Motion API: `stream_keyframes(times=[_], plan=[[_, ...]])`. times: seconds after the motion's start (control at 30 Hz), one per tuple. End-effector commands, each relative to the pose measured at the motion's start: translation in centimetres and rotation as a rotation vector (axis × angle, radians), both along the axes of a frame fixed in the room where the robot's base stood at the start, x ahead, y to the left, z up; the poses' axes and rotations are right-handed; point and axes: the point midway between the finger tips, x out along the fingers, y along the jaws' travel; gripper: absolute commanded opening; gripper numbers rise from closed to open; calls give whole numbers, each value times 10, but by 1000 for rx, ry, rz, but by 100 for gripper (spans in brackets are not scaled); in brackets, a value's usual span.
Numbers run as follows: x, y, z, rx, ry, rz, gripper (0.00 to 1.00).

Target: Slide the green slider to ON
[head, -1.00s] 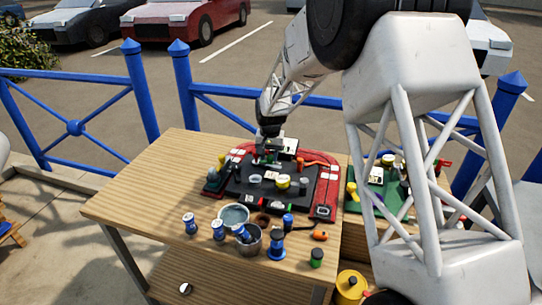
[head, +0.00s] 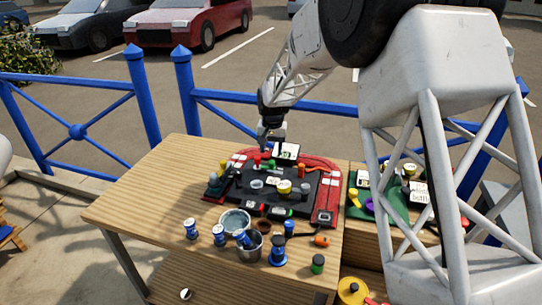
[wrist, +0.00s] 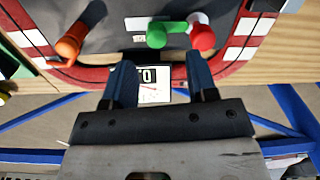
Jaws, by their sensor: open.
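The green slider (wrist: 157,35) shows in the wrist view as a round green knob with a short green bar, beside a red knob (wrist: 203,37). It also shows in the head view (head: 269,164) near the back of the dark panel (head: 245,198). My gripper (wrist: 160,78) is open and empty, its two blue fingers apart. In the head view my gripper (head: 272,140) hangs just behind and above the panel's back edge, apart from the slider. I cannot read any ON label.
A white gauge (wrist: 152,82) shows partly between my fingers. An orange handle (wrist: 70,43) stands on the same panel. Blue-capped pieces, a metal cup (head: 250,246) and a bowl (head: 235,221) stand on the table front. The table's left side is clear.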

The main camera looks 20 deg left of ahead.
Motion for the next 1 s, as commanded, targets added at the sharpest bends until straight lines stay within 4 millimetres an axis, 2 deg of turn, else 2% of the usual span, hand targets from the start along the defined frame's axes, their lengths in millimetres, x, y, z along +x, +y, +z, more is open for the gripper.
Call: stream_keyframes(times=[0.23,0.7,0.87,1.0], plan=[[0,-1,19,0,0,0,53],[0,-2,23,0,-1,-1,53],[-4,-13,32,2,-6,-4,53],[-13,-35,47,4,-13,-10,53]])
